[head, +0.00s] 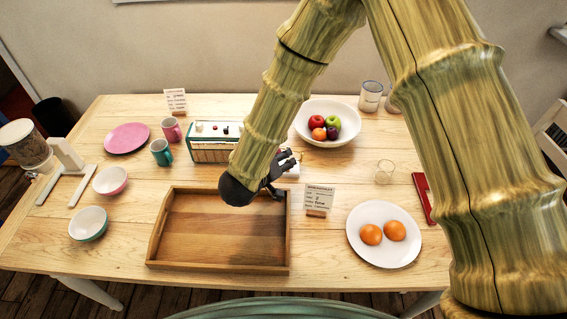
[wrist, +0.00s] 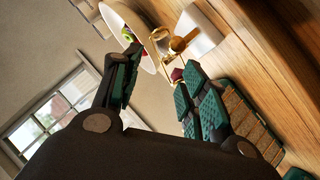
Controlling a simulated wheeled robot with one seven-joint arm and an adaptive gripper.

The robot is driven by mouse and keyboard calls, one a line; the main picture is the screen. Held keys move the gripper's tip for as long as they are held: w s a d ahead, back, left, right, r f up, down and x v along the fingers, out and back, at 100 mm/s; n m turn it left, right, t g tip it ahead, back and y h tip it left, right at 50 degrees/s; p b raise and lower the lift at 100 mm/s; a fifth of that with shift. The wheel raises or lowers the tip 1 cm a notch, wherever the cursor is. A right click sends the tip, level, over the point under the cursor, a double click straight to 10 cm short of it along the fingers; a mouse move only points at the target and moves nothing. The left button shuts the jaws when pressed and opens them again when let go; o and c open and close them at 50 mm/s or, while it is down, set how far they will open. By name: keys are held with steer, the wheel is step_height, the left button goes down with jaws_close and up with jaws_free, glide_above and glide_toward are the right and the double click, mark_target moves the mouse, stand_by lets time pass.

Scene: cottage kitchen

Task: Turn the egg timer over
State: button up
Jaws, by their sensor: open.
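The likely egg timer (wrist: 180,43) is a small piece with a brass frame and a wooden-looking knob, against a white block, in the wrist view. It is beyond my fingertips, apart from them. My gripper (head: 284,168) is over the table just behind the tray's back right corner. It also shows in the wrist view (wrist: 162,70), with its dark green-padded fingers spread and nothing between them.
A teal-edged box (head: 208,152) stands left of my gripper, a fruit bowl (head: 341,136) behind right. A small sign (head: 318,198) stands close on the right. The wooden tray (head: 220,268) is in front. A glass (head: 384,172) and a plate (head: 390,257) are farther right.

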steer(key=s+a+f+n+h+p, duration=0.1)
steer(key=s+a+n+h, duration=0.25)
steer(key=s+a, duration=0.2)
steer(key=shift+m, duration=0.45)
steer(key=b+x, duration=0.1)
steer(key=x, duration=0.2)
steer(key=b+x, duration=0.1)
steer(key=x, duration=0.2)
steer(key=b+x, duration=0.1)
steer(key=x, duration=0.3)
steer(key=shift+a+f, duration=0.15)
steer(key=shift+f, duration=0.15)
steer(key=shift+w+d+f+b, duration=0.1)
steer(key=shift+w+d+b, duration=0.35)
steer(key=shift+w, duration=0.1)
jaws_close()
